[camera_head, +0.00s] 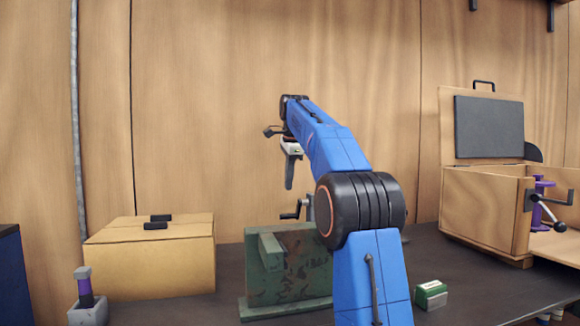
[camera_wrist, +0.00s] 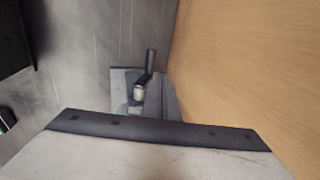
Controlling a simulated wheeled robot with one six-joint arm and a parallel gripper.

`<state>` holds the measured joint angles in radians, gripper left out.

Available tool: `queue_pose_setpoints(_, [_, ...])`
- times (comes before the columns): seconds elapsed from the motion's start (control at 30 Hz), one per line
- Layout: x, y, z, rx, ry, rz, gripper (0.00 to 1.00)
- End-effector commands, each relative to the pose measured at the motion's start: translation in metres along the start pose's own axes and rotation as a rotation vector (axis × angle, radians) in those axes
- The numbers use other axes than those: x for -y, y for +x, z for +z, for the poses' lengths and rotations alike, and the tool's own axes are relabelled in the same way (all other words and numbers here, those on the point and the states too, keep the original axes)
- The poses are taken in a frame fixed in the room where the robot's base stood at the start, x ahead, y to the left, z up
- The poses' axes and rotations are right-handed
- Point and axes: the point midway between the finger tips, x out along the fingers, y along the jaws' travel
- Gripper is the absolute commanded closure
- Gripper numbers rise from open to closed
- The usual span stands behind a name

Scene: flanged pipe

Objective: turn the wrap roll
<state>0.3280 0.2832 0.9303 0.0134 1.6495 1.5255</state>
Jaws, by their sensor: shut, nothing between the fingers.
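No object is plainly a wrap roll, and I cannot tell which one it is. A purple spool-like part (camera_head: 541,204) with a grey crank handle (camera_head: 552,214) sits at the front of the open wooden box at right. A small black crank (camera_head: 296,210) shows behind the green block in the head view. The wrist view shows a grey fixture with a handle (camera_wrist: 140,92) on the dark table by the wooden wall, probably the same crank. My gripper (camera_head: 289,184) is shut and empty, pointing down above the small crank, apart from it.
A camouflage-green block (camera_head: 305,268) stands in front of the small crank. A closed cardboard-coloured box (camera_head: 150,260) and a purple-and-black tool in a grey holder (camera_head: 87,300) are at left. A small green-and-white box (camera_head: 431,295) lies right of my arm. The wooden wall is close behind.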

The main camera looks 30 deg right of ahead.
Motion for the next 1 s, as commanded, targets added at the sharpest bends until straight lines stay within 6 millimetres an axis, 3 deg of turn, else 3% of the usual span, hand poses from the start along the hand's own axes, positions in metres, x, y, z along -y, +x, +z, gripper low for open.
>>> queue_pose_setpoints(0.2, [0.001, -0.039, 0.0, 0.0, 0.0, -0.002, 1.0])
queue_pose_setpoints(0.4, [0.0, -0.057, 0.0, 0.0, 0.0, -0.001, 1.0])
queue_pose_setpoints(0.67, [0.0, -0.061, 0.0, 0.0, -0.077, -0.027, 1.0])
queue_pose_setpoints(1.0, [-0.003, -0.051, -0.002, -0.046, -0.549, -0.19, 1.0])
